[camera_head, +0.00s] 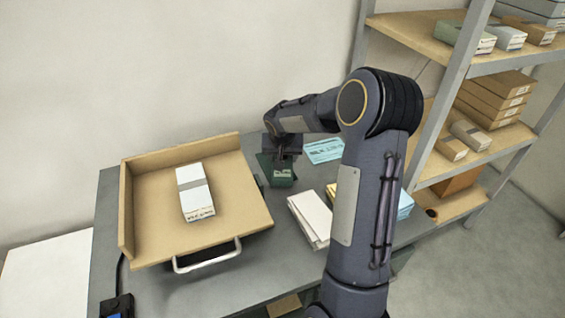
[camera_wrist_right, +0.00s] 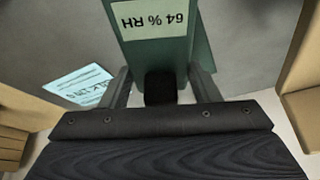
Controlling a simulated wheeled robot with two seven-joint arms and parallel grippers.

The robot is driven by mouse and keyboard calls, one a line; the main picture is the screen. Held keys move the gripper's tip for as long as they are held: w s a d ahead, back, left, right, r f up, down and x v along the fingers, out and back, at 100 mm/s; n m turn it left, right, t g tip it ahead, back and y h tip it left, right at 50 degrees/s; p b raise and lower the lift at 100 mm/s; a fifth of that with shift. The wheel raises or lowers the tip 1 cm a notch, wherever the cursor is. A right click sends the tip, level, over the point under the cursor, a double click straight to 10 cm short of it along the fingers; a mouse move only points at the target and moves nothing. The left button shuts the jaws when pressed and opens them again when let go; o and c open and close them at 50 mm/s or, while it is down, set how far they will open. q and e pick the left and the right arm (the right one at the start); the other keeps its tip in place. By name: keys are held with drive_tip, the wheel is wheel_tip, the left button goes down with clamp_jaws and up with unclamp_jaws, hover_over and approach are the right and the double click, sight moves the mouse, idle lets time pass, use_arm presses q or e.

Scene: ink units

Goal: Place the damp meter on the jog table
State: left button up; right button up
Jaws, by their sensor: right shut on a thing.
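The damp meter (camera_head: 282,178) is a dark green block with a pale display. In the right wrist view the damp meter (camera_wrist_right: 155,22) reads "64 % RH". My right gripper (camera_head: 284,158) is shut on it at the back of the grey table, right of the jog table. In the wrist view the fingers of my right gripper (camera_wrist_right: 163,88) are on either side of its dark narrow part. I cannot tell whether the meter touches the table. The jog table (camera_head: 152,222) is a tilted tan board with raised back and left walls. My left gripper is out of view.
A banded paper stack (camera_head: 194,192) lies mid-board on the jog table, with bare board around it. A metal handle (camera_head: 207,256) is at its front. White paper (camera_head: 311,218) and a light blue printed sheet (camera_head: 324,150) lie near my right arm. Loaded shelves (camera_head: 465,60) stand right.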

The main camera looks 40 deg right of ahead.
wheel_tip(320, 180, down, 3)
drive_tip(key=shift+f, duration=0.1)
drive_tip(key=shift+f+b, duration=0.15)
drive_tip(key=shift+b, duration=0.25)
drive_tip(key=o, duration=1.1)
